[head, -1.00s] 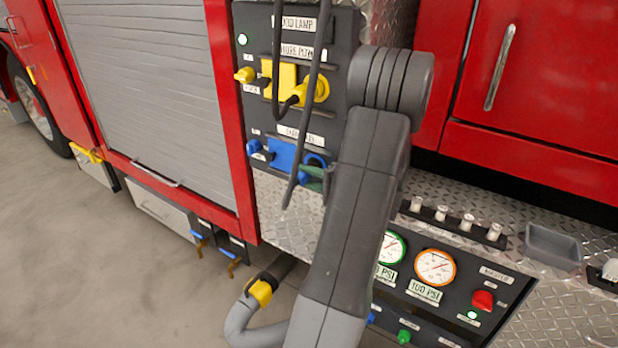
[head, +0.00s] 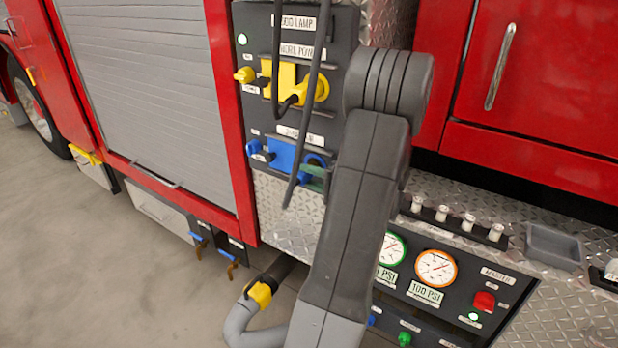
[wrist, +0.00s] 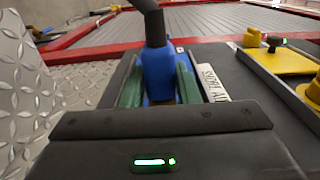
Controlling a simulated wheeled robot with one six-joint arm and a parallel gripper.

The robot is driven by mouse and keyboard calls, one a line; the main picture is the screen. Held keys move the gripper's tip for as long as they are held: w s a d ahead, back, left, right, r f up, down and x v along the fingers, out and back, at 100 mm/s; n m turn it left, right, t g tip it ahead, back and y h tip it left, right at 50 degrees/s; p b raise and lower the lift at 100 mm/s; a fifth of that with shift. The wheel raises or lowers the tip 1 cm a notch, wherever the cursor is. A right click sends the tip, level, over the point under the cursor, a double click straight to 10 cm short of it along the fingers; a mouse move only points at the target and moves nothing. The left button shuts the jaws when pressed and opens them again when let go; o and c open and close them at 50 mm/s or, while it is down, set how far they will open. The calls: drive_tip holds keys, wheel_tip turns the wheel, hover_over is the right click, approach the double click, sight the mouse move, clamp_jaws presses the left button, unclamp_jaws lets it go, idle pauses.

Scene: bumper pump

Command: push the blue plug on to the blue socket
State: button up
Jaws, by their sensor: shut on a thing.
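The blue plug (wrist: 158,75) sits between the green-padded fingers of my gripper (wrist: 160,80) in the wrist view, and the gripper is shut on it. A dark cable (wrist: 153,25) rises from the plug. In the head view the blue socket (head: 282,155) is on the dark panel, below the yellow one. My gripper (head: 316,180) is close by at the lower right, mostly hidden behind my arm. Whether the plug touches or enters the socket cannot be told.
A yellow socket (head: 283,80) with a cable is above. A loose-hanging black cable (head: 300,140) crosses the panel's front. A blue knob (head: 254,147) is left of the blue socket. Tread plate, gauges (head: 436,267) and a small grey tray (head: 553,246) lie to the right.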

drive_tip(key=shift+w+d, duration=0.1)
drive_tip(key=shift+w, duration=0.05)
drive_tip(key=o, duration=1)
drive_tip(key=b+v, duration=0.2)
drive_tip(key=v, duration=1.2)
drive_tip(key=shift+b, duration=0.3)
drive_tip(key=shift+w, duration=0.1)
drive_tip(key=p+x, duration=0.2)
drive_tip(key=x, duration=1.2)
drive_tip(key=shift+p, duration=0.35)
drive_tip(key=shift+s, duration=0.2)
